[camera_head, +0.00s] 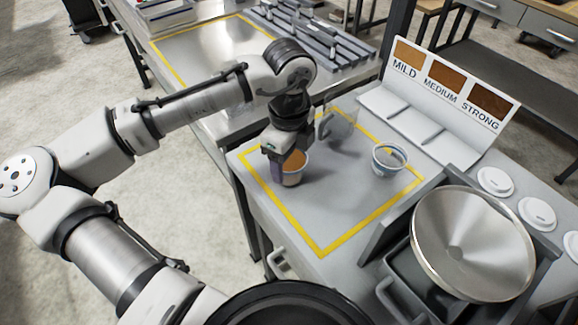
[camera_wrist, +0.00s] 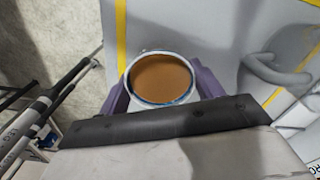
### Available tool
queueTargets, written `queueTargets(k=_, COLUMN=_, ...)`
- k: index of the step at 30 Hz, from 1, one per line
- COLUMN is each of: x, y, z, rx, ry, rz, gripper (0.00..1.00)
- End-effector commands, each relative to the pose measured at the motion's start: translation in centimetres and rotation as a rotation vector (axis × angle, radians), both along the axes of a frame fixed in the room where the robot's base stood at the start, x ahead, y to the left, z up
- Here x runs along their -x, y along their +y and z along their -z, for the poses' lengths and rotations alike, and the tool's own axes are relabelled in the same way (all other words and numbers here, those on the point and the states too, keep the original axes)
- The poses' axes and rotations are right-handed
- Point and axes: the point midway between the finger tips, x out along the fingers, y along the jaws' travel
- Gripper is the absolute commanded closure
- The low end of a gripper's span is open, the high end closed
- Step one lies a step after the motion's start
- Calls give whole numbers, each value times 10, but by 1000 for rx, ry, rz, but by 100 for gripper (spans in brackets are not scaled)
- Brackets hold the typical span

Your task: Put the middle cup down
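My gripper (camera_head: 284,165) is shut on a cup (camera_head: 295,170) filled with brown liquid, near the left side of the yellow-outlined area (camera_head: 329,246). In the wrist view the cup (camera_wrist: 162,79) looks upright, with a pale, blue-edged rim and a purple finger on each side. I cannot tell whether its base touches the counter. Only these two cups are plain to see, and nothing marks which is the middle one.
A sloped sign (camera_head: 444,85) reads MILD, MEDIUM, STRONG above a grey slotted rack (camera_head: 418,125). A round steel pan (camera_head: 473,243) and white lids (camera_head: 495,181) are at right. The outline's front part is clear.

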Motion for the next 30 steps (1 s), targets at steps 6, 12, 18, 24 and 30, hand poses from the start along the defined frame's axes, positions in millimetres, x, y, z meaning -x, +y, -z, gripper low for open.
queueTargets(k=6, x=0, y=0, z=0, rx=0, ry=0, rz=0, gripper=63)
queueTargets(k=12, x=0, y=0, z=-1, rx=0, ry=0, rz=0, gripper=68)
queueTargets(k=18, x=0, y=0, z=-8, rx=0, ry=0, rz=-1, gripper=68)
queueTargets(k=24, x=-1, y=0, z=-37, rx=1, ry=-3, rz=0, gripper=68)
queueTargets(k=30, x=-1, y=-1, z=-89, rx=1, ry=-4, rz=1, gripper=68)
